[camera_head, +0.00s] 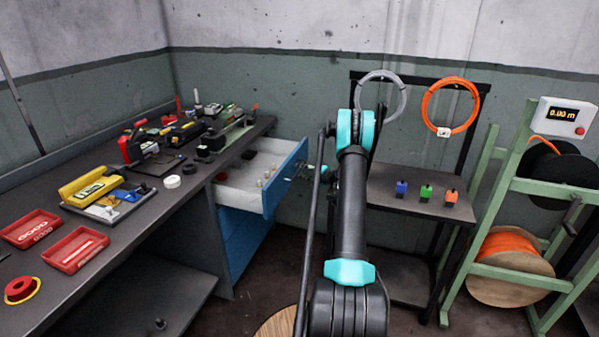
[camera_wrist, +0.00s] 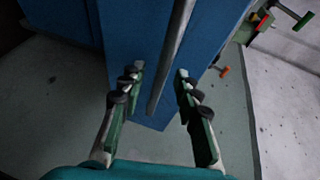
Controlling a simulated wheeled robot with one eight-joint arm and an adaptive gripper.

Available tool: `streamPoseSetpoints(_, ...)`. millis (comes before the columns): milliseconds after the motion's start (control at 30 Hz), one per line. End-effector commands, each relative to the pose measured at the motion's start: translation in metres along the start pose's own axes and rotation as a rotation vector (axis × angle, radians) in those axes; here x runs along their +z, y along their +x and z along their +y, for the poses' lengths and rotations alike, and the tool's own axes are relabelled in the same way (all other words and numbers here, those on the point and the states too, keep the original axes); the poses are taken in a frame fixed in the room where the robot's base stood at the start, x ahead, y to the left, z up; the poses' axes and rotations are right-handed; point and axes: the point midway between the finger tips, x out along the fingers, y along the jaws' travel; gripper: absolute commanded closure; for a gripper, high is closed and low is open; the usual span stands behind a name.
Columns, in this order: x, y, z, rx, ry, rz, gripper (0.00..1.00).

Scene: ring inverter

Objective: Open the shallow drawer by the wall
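The shallow drawer (camera_head: 283,180) under the bench's right end, near the wall, is pulled out. Its blue front faces right, and its pale inside shows several small items. In the wrist view the blue front (camera_wrist: 120,40) carries a long grey bar handle (camera_wrist: 172,55). My gripper (camera_wrist: 157,82) is open, its two fingers apart on either side of the handle in the picture. I see no finger touching the handle, and the depth between them is unclear. In the head view my gripper (camera_head: 310,171) is small beside the drawer front and partly hidden by my arm.
The bench (camera_head: 165,205) holds tools, a yellow case (camera_head: 90,187) and red trays (camera_head: 78,249). A small table (camera_head: 415,203) with coloured blocks and a cable rack (camera_head: 512,245) stand right of my arm. The closed blue drawers (camera_head: 240,243) sit below.

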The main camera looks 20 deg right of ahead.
Motion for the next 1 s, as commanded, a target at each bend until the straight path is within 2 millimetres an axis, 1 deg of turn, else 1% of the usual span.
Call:
streamPoseSetpoints(200,0.0,-0.035,0.0,0.0,0.001,0.002,0.68)
streamPoseSetpoints(333,-0.001,-0.053,0.0,0.0,0.0,0.001,0.68)
streamPoseSetpoints(467,0.001,-0.061,0.0,0.0,-0.001,-0.002,0.68)
streamPoseSetpoints(667,0.001,-0.061,0.0,0.0,-0.001,-0.002,0.68)
streamPoseSetpoints(800,0.004,-0.061,-0.003,0.007,-0.005,-0.006,0.85)
streamPoseSetpoints(900,0.013,-0.059,-0.011,0.029,-0.02,-0.018,0.97)
streamPoseSetpoints(933,0.018,-0.059,-0.015,0.04,-0.028,-0.024,1.0)
streamPoseSetpoints(1000,0.034,-0.058,-0.027,0.075,-0.052,-0.044,1.0)
